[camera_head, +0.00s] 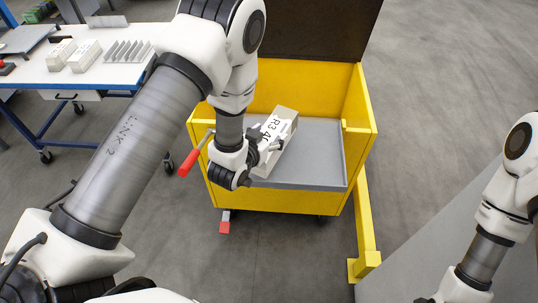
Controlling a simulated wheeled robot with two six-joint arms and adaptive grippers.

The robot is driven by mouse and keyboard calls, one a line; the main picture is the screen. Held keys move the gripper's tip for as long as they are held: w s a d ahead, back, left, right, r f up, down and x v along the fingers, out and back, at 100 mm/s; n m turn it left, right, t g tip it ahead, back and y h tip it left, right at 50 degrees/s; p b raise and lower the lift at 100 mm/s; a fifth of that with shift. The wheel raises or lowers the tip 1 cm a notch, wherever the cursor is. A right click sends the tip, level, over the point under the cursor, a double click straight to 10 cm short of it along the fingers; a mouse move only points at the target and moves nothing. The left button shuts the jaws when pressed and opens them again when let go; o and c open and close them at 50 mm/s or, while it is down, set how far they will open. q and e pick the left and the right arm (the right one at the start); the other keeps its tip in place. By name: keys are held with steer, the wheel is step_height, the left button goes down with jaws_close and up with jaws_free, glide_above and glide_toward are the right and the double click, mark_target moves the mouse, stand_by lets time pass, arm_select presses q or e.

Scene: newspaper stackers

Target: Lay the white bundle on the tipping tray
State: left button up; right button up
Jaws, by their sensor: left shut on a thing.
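The white bundle (283,124), a block with dark lettering on its top, is held at an angle by my left gripper (265,148). The gripper is shut on its near end, and its fingers are partly hidden by the wrist. The bundle is over the grey tipping tray (318,165) inside the yellow cart; I cannot tell whether it touches the tray. My right arm comes in at the lower right, but its gripper is out of frame.
The yellow cart (275,197) has raised side walls and a dark upright panel (318,30) behind. A red-handled lever (189,162) sticks out at its left. A blue-framed table (120,75) at the left bears more white blocks (85,56) and a slotted rack (128,51).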

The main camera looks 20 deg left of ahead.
arm_select(q)
steer(key=w, duration=0.2)
steer(key=shift+w+a, duration=0.3)
steer(key=shift+a, duration=0.1)
steer(key=shift+f+b, duration=1.2)
steer(key=shift+f, duration=0.55)
steer(key=shift+f, duration=0.15)
steer(key=o, duration=1.8)
steer(key=shift+s, duration=0.1)
